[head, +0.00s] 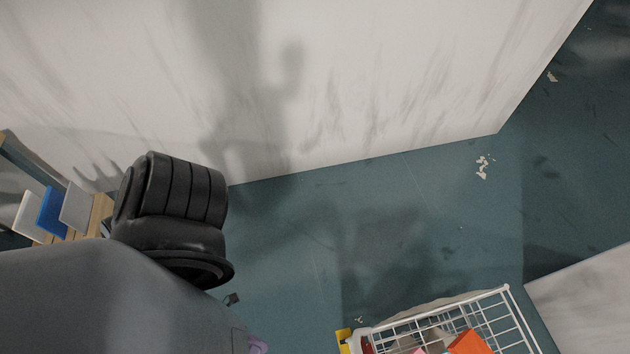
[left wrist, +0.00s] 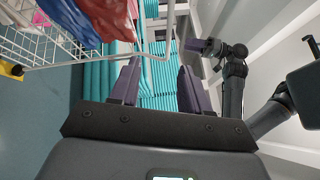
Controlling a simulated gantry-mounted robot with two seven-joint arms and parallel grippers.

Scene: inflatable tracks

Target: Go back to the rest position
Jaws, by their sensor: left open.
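My left gripper (left wrist: 158,82) has its two purple fingers spread apart in the left wrist view, with nothing between them. Teal tubes show behind the gap. In the head view only a small purple bit of it (head: 258,346) shows at the bottom edge, beside my large grey arm part. In the left wrist view a dark jointed arm, seemingly my right one, ends in a small purple-tipped gripper (left wrist: 194,46) beyond my left fingers. Its jaw opening cannot be made out.
A white wire basket (head: 508,312) with colourful packs stands at the lower right of the head view; it also shows at the upper left in the left wrist view (left wrist: 30,48). A pale wall (head: 390,70) rises behind. Teal floor (head: 300,230) lies clear between them. Upright panels (head: 52,212) stand at left.

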